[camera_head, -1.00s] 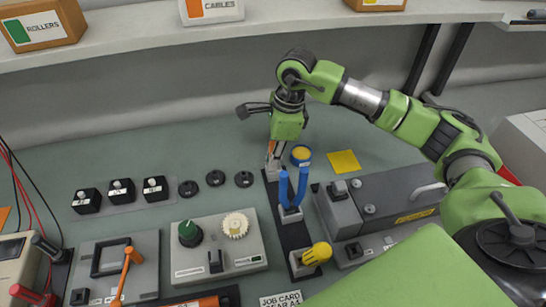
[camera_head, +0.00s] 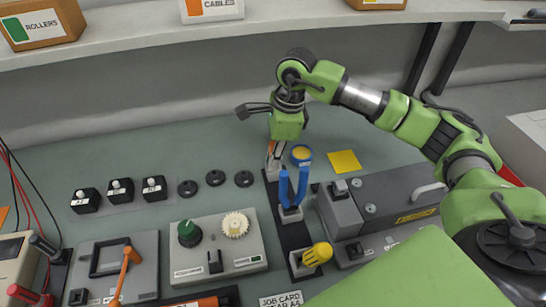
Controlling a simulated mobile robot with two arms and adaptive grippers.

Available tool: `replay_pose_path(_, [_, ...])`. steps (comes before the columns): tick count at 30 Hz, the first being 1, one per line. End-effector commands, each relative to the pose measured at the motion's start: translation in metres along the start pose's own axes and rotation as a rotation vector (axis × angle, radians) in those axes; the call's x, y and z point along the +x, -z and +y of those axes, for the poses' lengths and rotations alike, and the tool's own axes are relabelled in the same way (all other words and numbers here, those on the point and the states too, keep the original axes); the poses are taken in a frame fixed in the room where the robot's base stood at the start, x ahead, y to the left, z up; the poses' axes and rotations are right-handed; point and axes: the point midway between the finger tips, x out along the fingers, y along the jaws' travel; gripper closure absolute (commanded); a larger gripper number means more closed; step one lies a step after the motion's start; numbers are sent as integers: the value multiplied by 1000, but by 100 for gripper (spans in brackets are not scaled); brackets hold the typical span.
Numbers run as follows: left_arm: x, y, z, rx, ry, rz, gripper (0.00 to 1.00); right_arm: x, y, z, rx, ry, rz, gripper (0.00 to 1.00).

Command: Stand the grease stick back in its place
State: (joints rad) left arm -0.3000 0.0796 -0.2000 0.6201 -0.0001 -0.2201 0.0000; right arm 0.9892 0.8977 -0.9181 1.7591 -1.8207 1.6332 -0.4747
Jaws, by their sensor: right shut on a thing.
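The grease stick (camera_head: 271,151) is a thin orange and pale piece at the far end of the dark holder strip (camera_head: 299,237). My right gripper (camera_head: 274,145) points down over that far end and is shut on the stick. The fingers hide much of it. The stick's lower end is at the far holder, but I cannot tell whether it is seated or just above. My left gripper is not in view.
A grey machine (camera_head: 385,202) stands to the right. The bench behind the gripper is clear.

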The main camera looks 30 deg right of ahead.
Motion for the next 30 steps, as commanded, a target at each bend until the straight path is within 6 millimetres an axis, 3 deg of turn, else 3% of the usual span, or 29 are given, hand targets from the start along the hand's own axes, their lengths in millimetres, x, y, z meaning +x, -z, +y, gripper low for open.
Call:
replay_pose_path(12, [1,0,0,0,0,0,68,-3,0,0,0,0,0,100])
replay_pose_path(13, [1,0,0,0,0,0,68,-3,0,0,0,0,0,83])
replay_pose_path(15, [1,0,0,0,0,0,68,-3,0,0,0,0,0,66])
replay_pose_path(26, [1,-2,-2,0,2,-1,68,-4,0,0,0,0,0,66])
replay_pose_path(30, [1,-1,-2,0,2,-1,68,-18,-1,-1,1,4,-2,66])
